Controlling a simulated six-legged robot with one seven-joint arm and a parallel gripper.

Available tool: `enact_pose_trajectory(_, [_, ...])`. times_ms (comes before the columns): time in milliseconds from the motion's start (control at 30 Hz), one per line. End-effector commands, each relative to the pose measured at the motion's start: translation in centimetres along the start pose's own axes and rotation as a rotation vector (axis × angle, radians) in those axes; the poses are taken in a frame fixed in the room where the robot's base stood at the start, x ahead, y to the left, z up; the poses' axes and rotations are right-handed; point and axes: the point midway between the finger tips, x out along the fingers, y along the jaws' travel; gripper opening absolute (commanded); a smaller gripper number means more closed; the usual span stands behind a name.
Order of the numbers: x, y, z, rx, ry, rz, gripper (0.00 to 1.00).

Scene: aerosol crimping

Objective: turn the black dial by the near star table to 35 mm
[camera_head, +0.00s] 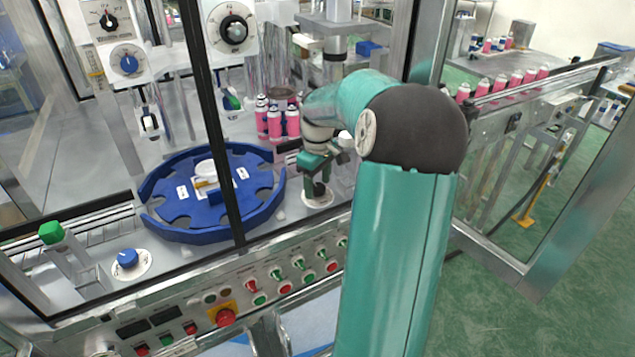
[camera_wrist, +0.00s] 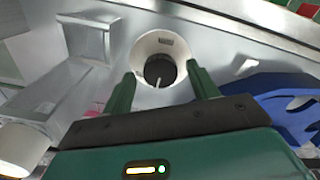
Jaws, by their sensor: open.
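The black dial (camera_wrist: 160,70) shows in the wrist view with a white pointer line, set in a pale round scale plate (camera_wrist: 148,46). In the head view the dial (camera_head: 319,188) sits on its white plate (camera_head: 318,201) to the right of the blue star table (camera_head: 190,236). My gripper (camera_wrist: 163,82) is open, with one green finger on each side of the dial. I cannot tell whether the fingers touch it. In the head view my gripper (camera_head: 315,178) is right above the dial and partly hides it. The scale numbers are too small to read.
A blue dial (camera_head: 127,259) sits left of the star table. Pink cans (camera_head: 275,123) stand behind. A button panel (camera_head: 265,290) runs along the front. A dark frame post (camera_head: 215,120) crosses the star table. In the wrist view a metal bracket (camera_wrist: 88,40) stands left of the dial.

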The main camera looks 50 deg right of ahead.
Motion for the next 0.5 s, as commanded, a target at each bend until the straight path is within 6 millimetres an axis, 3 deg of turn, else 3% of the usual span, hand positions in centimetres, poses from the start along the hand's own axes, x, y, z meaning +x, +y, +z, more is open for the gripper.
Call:
enact_pose_trajectory(300, [0.37, -0.03, -0.02, -0.001, 0.000, 0.000, 0.59])
enact_pose_trajectory(500, [0.34, -0.03, -0.02, -0.001, 0.000, 0.000, 0.20])
